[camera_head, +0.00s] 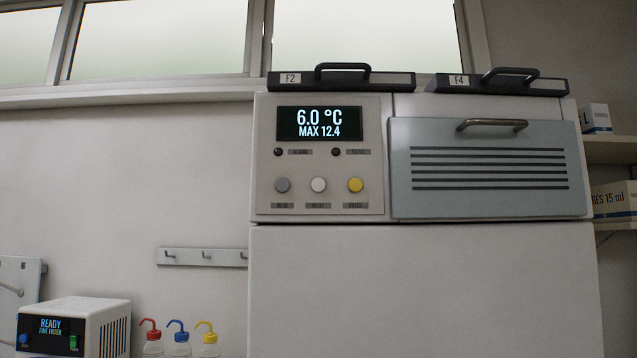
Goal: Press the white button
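The white button (318,185) is round and sits on the control panel (376,205) of a large pale cabinet machine. It is the middle one of three buttons in a row. A grey button (282,185) is to its left and a yellow button (355,185) is to its right. Above the row, a dark display (319,123) reads 6.0 °C, MAX 12.4. Two small dark indicator lamps sit between the display and the buttons. Nothing covers the white button. Neither of my grippers is in view.
A grey vented door (488,200) with a handle is right of the panel. Two black lids (342,82) with handles lie on top. At lower left are a white box device (75,318) reading READY and several wash bottles (180,345). Shelves with boxes (612,200) stand right.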

